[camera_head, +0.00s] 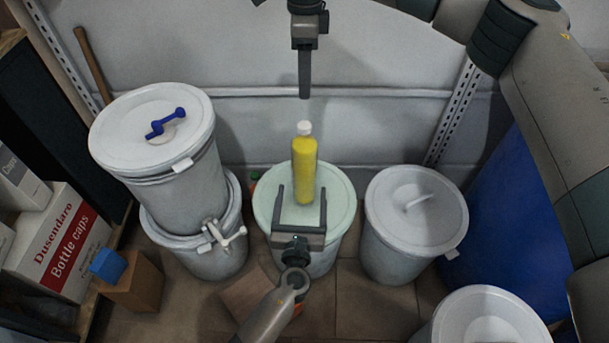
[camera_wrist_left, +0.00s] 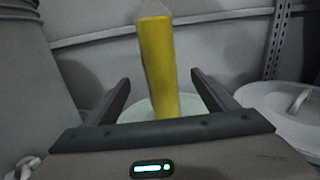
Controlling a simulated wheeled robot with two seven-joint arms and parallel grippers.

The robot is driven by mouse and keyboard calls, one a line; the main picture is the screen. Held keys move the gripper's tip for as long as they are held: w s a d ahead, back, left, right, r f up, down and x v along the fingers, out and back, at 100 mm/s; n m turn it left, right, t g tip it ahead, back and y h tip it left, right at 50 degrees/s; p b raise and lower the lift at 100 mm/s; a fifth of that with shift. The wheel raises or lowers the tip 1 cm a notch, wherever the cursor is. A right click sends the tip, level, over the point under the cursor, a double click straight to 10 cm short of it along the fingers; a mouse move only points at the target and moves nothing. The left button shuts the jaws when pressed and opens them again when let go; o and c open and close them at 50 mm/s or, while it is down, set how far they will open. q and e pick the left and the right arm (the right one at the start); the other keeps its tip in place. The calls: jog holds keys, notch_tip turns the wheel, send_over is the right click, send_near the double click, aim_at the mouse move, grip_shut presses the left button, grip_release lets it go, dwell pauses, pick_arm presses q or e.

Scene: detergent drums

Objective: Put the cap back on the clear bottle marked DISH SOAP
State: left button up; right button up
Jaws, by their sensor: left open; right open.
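A bottle (camera_head: 305,172) filled with yellow liquid stands upright on the pale green lid of the middle drum. A small white top (camera_head: 304,127) shows at its neck; I cannot tell whether this is a cap or the bare neck. No marking is readable. The bottle also shows in the left wrist view (camera_wrist_left: 158,68), its top cut off. My left gripper (camera_head: 302,190) is open, its fingers to either side of the bottle's lower part, apart from it. My right gripper (camera_head: 305,92) hangs pointing down above the bottle, seen edge-on, with nothing visible in it.
The middle drum's lid (camera_head: 343,208) is otherwise clear. Stacked white drums (camera_head: 170,195) with a tap (camera_head: 225,235) stand left, a lidded drum (camera_head: 400,235) right, another (camera_head: 487,325) front right. A bottle caps box (camera_head: 60,245) and a blue block (camera_head: 107,265) are far left.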

pick_arm(q)
jog(key=s, duration=0.6)
jog(key=shift+s+a, duration=0.15)
jog(key=shift+a, duration=0.05)
dwell(0.4)
